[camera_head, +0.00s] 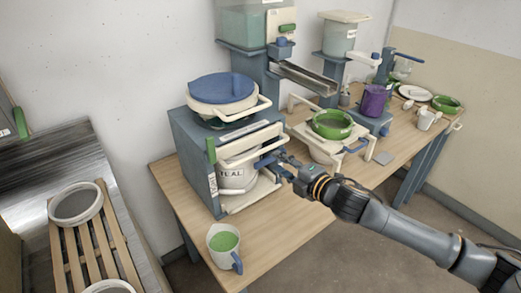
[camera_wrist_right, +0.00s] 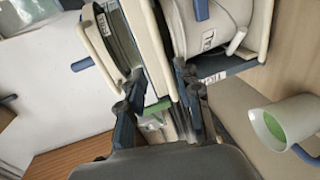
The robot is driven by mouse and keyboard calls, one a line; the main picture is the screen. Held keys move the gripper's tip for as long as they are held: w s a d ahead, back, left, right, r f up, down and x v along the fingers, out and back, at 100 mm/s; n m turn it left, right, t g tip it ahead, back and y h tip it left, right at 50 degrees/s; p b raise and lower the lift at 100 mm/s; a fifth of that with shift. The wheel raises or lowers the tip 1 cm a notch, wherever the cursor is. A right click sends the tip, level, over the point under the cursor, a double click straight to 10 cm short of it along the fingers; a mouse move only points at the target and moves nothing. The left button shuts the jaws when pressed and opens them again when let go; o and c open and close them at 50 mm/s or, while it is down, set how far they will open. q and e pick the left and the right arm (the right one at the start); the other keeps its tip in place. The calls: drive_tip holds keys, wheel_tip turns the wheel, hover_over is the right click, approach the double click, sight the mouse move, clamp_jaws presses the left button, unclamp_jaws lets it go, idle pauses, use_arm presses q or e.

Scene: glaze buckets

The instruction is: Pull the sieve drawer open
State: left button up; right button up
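The sieve drawer (camera_head: 250,138) is a cream-fronted drawer in the upper part of a blue-grey cabinet (camera_head: 188,140). It has a pale bar across its front and blue parts near its right end. My right gripper (camera_head: 274,160) is in front of the drawer's right side. In the right wrist view, the right gripper (camera_wrist_right: 160,78) has its two dark fingers spread, with cream cabinet or drawer parts beyond the gap. I cannot tell whether the fingers touch the drawer. My left gripper is not in view.
A labelled white bucket (camera_head: 232,178) sits below the drawer. A blue-lidded sieve (camera_head: 222,88) is on top of the cabinet. A cup with green contents (camera_head: 224,243) stands at the table's front. A green-rimmed bowl (camera_head: 333,124) and a purple jug (camera_head: 373,100) stand to the right.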

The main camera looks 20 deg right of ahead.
sight(262, 153)
drive_tip(key=p+x, duration=0.1)
drive_tip(key=x, duration=0.8)
drive_tip(key=shift+w+a+f+p, duration=0.1)
drive_tip(key=shift+w+a+p, duration=0.1)
drive_tip(key=shift+w+p, duration=0.2)
drive_tip(key=shift+s, duration=0.1)
clamp_jaws()
